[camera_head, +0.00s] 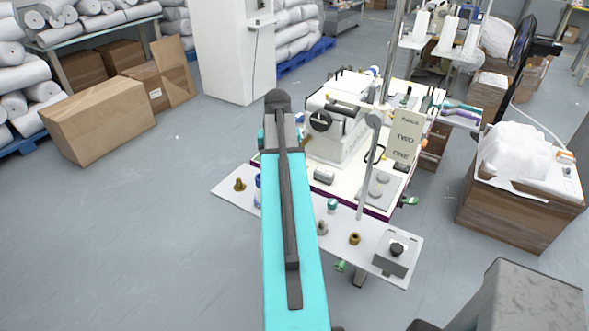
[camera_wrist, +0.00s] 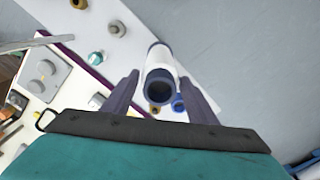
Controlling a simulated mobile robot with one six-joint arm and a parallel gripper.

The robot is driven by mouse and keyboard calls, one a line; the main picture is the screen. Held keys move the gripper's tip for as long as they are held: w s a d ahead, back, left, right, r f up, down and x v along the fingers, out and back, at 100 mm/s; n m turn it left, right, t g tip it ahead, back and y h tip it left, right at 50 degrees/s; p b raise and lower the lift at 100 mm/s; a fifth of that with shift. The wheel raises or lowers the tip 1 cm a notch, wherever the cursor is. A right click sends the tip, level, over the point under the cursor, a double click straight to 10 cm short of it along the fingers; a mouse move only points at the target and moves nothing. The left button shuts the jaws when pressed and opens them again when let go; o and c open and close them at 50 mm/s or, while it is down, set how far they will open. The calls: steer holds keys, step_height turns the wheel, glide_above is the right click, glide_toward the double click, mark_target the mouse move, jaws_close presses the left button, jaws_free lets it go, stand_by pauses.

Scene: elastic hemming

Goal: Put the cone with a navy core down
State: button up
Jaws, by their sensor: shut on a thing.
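My gripper (camera_wrist: 160,78) is shut on a white cone with a navy core (camera_wrist: 159,60). In the wrist view the cone stands between the two grey fingers, its dark open end facing the camera. The white shelf (camera_wrist: 140,35) along the table's front lies beyond it. In the head view my arm hides the gripper's fingers. A blue and white piece (camera_head: 257,190) shows at the arm's left edge, mostly hidden; I cannot tell whether it is the held cone.
On the shelf are a brass cone (camera_head: 239,186) at left, a teal and white cone (camera_head: 332,205), a grey cone (camera_head: 322,228), another brass cone (camera_head: 354,239) and a control box (camera_head: 395,251). A sewing machine (camera_head: 340,125) stands behind. A blue thing (camera_wrist: 178,105) shows beside the held cone.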

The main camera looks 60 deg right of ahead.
steer(key=shift+s+d+f+b, duration=0.15)
steer(key=shift+d+b, duration=0.1)
steer(key=shift+d, duration=1.15)
steer(key=shift+s+d+f+b, duration=0.1)
steer(key=shift+d+b, duration=0.1)
steer(key=shift+d, duration=1.15)
steer(key=shift+s+d+f+b, duration=0.1)
steer(key=shift+d+f+b, duration=0.2)
steer(key=shift+f+b, duration=0.5)
steer(key=shift+d+f+b, duration=0.3)
steer(key=shift+f+b, duration=0.25)
steer(key=shift+f, duration=0.6)
steer(key=o, duration=1.2)
steer(key=shift+c, duration=0.2)
